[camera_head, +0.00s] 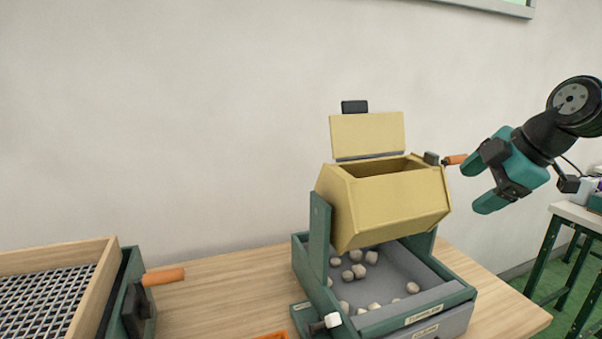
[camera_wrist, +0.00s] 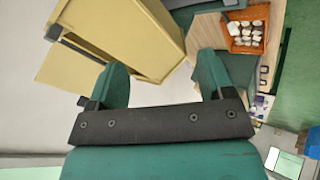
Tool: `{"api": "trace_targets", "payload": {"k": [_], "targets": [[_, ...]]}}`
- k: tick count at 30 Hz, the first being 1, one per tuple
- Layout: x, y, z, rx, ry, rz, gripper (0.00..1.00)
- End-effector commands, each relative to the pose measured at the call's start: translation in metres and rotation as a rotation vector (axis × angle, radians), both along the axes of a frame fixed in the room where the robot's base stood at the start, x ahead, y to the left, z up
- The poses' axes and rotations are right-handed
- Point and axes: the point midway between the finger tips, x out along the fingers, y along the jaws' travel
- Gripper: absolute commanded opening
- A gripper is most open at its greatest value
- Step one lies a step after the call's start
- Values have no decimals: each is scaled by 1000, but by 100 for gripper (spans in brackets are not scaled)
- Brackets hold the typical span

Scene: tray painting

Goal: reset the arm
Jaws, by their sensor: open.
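My gripper (camera_head: 481,185) is at the right in the head view, with its teal fingers spread and nothing between them. It is in the air to the right of the yellow tumbler drum (camera_head: 392,207), apart from it. In the wrist view my gripper (camera_wrist: 165,85) is also open and empty, with the drum (camera_wrist: 140,32) beyond it at the upper left. The drum hangs in a green frame, tilted, with its lid (camera_head: 368,135) standing open. An orange-handled crank (camera_head: 456,159) sticks out of the drum's right side, close to my fingers.
A grey tray (camera_head: 425,278) under the drum holds several pale stones. A mesh sieve (camera_head: 50,297) with a wooden rim and an orange handle (camera_head: 163,276) stands at the left. An orange bin (camera_wrist: 245,40) of pale pieces shows in the wrist view. A green-legged table (camera_head: 563,210) stands right.

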Motion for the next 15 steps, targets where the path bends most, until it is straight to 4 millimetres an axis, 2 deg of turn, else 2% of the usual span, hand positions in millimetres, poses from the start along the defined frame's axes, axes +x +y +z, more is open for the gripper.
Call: {"api": "trace_targets", "payload": {"k": [1, 5, 6, 9, 12, 15], "targets": [[-14, 21, -2, 33, 50, -25, 74], [-63, 75, -15, 131, 235, -152, 74], [-84, 92, -20, 158, 307, -206, 74], [-141, 126, -36, 202, 492, -365, 74], [-192, 144, -50, 214, 636, -515, 74], [-227, 151, -60, 207, 730, -632, 74]]}}
